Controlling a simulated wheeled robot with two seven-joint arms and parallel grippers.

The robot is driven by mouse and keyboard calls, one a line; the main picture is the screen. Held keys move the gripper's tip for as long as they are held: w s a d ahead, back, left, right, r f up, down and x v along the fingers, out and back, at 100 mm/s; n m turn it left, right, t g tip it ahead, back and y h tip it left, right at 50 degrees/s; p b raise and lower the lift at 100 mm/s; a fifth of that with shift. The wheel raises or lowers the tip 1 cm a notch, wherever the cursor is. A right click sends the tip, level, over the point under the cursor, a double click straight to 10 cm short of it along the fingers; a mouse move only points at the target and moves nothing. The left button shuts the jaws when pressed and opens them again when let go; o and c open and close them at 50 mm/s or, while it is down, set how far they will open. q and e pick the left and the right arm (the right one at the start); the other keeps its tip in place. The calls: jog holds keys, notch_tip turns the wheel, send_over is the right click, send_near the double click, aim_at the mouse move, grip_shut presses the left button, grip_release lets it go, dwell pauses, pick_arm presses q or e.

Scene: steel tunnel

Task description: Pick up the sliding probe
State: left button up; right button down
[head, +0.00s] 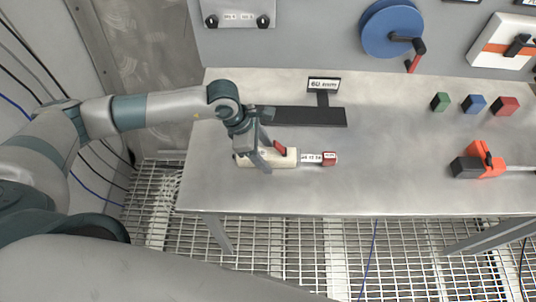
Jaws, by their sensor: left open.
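A cream, bar-shaped tool (289,158) lies on the steel table, with a small labelled section and a red block at its right end; it appears to be the sliding probe. My left gripper (263,157) is open, over the left part of this cream body, its fingers pointing down. A red piece (280,148) shows beside the fingers; I cannot tell what it belongs to. The fingers hide part of the body, and contact cannot be told. My right gripper is not in view.
A dark stand with a "60 mm" sign (323,85) is just behind. Green (440,102), blue (474,103) and red (505,105) blocks stand at right. An orange and black tool (478,161) lies front right. The table (390,185) is clear between. A blue reel (390,25) hangs behind.

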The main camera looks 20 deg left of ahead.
aim_at(275, 154)
pick_arm(q)
jog(key=c, duration=1.5)
jog(key=shift+o, duration=0.2)
jog(key=shift+w+r, duration=0.1)
jog(key=shift+r+b, duration=0.4)
jog(key=shift+r, duration=0.05)
jog(key=r+b, duration=0.1)
jog(key=d+r+b, duration=0.1)
jog(key=r, duration=0.1)
jog(key=shift+r, duration=0.1)
jog(key=d+r+b, duration=0.4)
jog(key=d+r, duration=0.2)
jog(key=d, duration=0.4)
jog(key=shift+s+d+r, duration=0.35)
jog(key=shift+s+r, duration=0.05)
jog(key=shift+s, duration=0.05)
